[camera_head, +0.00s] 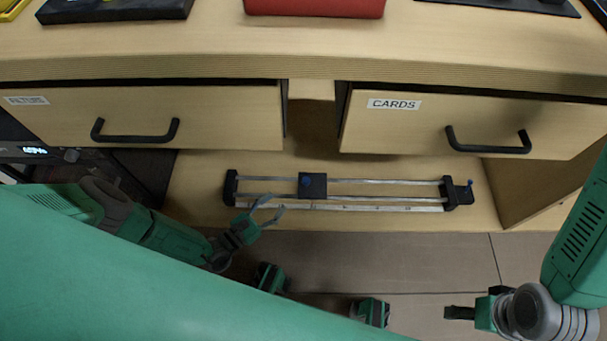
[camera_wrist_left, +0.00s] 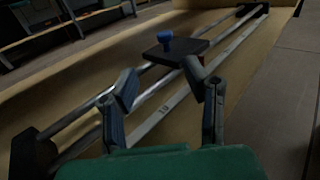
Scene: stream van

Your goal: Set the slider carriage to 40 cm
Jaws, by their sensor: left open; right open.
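The slider carriage (camera_head: 312,185) is a flat black plate with a blue knob (camera_head: 307,181), riding on two metal rails (camera_head: 385,182) left of their middle. In the left wrist view the carriage (camera_wrist_left: 190,53) lies just beyond the fingertips. My right gripper (camera_head: 462,309) is open and empty, low at the right, away from the slider.
The slider lies on a wooden shelf (camera_head: 200,205) below two shut drawers, one labelled CARDS (camera_head: 394,104), with black handles. Black end blocks (camera_head: 231,187) bound the rails; a blue-knobbed bracket (camera_head: 468,192) sits at the right end. The rails right of the carriage are clear.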

